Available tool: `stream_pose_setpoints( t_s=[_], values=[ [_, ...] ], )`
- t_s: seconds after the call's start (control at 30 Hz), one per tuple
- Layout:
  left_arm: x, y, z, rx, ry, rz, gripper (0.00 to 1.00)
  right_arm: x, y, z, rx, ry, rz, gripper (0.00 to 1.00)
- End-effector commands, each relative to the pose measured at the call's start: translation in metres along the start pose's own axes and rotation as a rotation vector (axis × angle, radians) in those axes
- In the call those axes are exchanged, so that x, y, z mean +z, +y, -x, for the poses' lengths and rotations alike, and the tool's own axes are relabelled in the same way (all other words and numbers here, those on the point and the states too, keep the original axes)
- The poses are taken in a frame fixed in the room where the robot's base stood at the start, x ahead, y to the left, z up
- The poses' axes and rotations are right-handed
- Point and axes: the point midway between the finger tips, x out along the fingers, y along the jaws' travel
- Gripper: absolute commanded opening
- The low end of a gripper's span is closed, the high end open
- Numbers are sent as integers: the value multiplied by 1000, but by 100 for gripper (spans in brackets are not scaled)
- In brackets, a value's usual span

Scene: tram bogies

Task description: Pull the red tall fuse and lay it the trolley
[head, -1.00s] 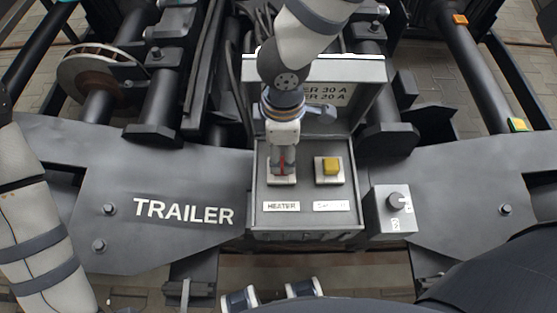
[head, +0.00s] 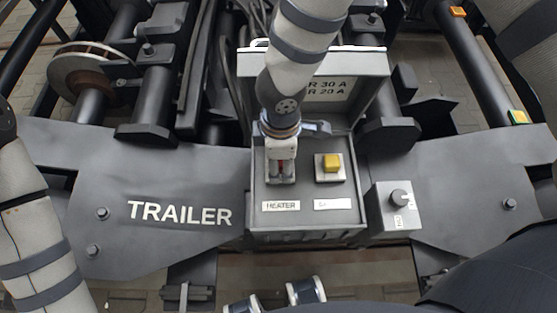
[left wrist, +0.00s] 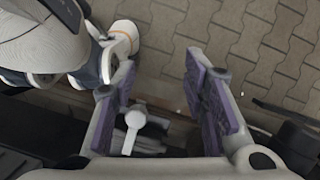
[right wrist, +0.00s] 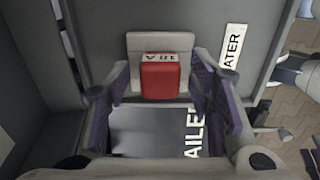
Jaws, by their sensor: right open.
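The red fuse (right wrist: 160,78) sits on a pale base in the grey fuse box (head: 340,204), above the HEATER label (head: 281,205). My right gripper (head: 281,176) reaches down over it from above and hides most of it in the head view. In the right wrist view its open fingers stand on either side of the fuse, with gaps visible. My left gripper (left wrist: 165,88) is open and empty in the left wrist view, above dark parts and paving. It does not show in the head view. I cannot make out a trolley.
A yellow fuse (head: 331,162) sits to the right of my right gripper. The raised lid (head: 365,92) stands behind the box. A grey box with a knob (head: 397,206) is at the right, and the TRAILER plate (head: 150,185) at the left.

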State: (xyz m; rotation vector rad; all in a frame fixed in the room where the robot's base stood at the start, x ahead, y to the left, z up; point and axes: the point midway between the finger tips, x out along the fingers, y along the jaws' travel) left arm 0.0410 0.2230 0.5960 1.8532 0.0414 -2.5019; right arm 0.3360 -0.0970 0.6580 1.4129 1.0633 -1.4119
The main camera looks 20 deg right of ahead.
Motion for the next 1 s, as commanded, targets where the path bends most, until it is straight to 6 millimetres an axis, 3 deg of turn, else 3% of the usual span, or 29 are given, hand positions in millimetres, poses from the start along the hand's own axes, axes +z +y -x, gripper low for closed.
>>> stream_pose_setpoints(
  t_s=[1.0],
  values=[
    [-3, 0, 6, 1, 17, 0, 40, 0, 0, 0, 1, 0, 0, 48]
  ],
)
